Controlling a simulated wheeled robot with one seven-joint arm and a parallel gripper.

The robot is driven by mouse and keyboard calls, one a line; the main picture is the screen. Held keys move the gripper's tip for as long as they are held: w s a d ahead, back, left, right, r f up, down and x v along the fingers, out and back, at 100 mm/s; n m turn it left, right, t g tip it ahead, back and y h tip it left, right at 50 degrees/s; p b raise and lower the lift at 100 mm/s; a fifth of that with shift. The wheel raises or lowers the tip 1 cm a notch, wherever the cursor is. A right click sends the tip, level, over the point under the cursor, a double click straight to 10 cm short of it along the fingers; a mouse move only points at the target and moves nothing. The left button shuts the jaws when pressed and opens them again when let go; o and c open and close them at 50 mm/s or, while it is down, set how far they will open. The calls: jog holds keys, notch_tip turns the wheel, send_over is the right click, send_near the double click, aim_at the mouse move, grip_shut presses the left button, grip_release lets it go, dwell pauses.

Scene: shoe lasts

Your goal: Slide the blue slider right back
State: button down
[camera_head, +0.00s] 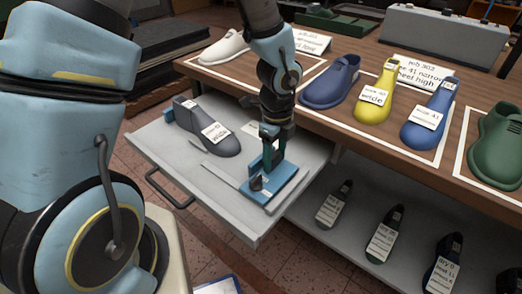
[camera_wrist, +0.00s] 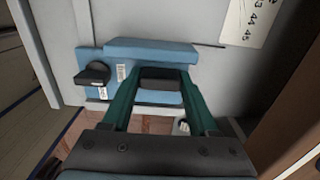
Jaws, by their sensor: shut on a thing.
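The blue slider (camera_head: 285,188) sits near the front right of the pulled-out grey tray (camera_head: 219,196), beside a raised rail. It has a flat blue base and a black knob (camera_head: 257,183). In the wrist view the slider (camera_wrist: 150,50) shows an upright blue bar, with the black knob (camera_wrist: 92,73) to the left. My gripper (camera_head: 270,160) is over the slider, pointing down. In the wrist view my gripper's green fingers (camera_wrist: 163,76) are shut on the slider's dark and blue middle part. Exactly where the fingers touch is partly hidden.
A grey shoe last (camera_head: 210,130) with a white label lies on the tray behind the slider. The wooden bench (camera_head: 330,128) with several coloured lasts stands right. Several dark lasts stand on a lower shelf (camera_head: 345,248).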

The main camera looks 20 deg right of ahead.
jog(key=shift+s+d, duration=0.1)
jog(key=shift+s, duration=0.1)
jog(key=shift+c, duration=0.8)
grip_release()
notch_tip(320, 180, up, 11)
jog(key=p, duration=0.1)
jog(key=shift+f, duration=0.15)
jog(key=w+a+r+n, duration=0.2)
jog(key=w+a+n, duration=0.2)
jog(key=a+n, duration=1)
jog(key=w+a+r+n+t, duration=0.1)
jog(key=w+a+n, duration=0.3)
jog(key=a+n, duration=1.1)
jog(key=shift+w+a+r+t, duration=0.15)
jog(key=shift+r+t, duration=0.15)
jog(key=shift+r, duration=0.2)
